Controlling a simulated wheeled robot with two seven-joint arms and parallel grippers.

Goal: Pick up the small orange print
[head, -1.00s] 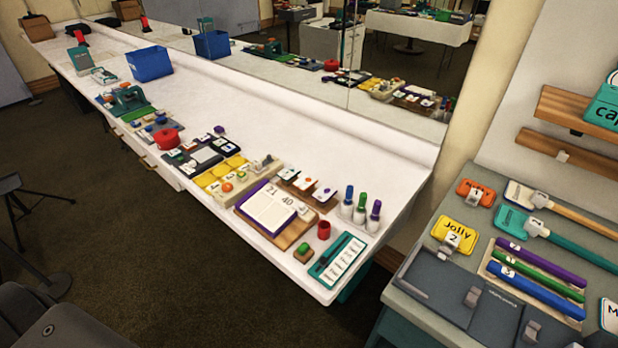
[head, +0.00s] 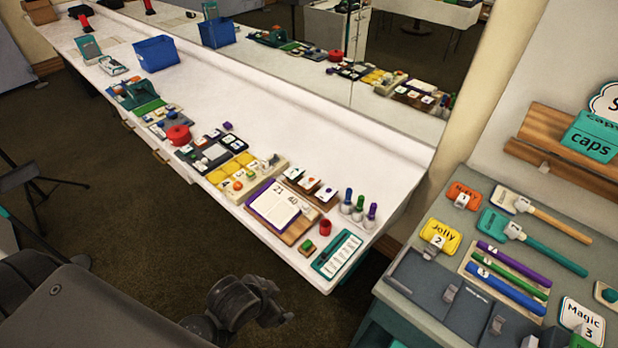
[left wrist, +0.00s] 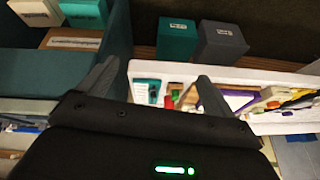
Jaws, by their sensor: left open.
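The small orange print is not certain. A white card with an orange mark (head: 308,184) stands in the middle of a row of three on a brown strip on the long white table (head: 300,137). The cards beside it bear other marks. My left gripper (left wrist: 157,75) is open and empty in the left wrist view, its two dark fingers spread. Beyond them lie the table's edge and its items, and the orange mark cannot be made out there. In the head view, the dark end of my left arm is low in the middle, in front of the table and apart from it. My right gripper is not in view.
A grey side table (head: 450,290) stands right. A mirror backs the white table. The back strip of the table is bare.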

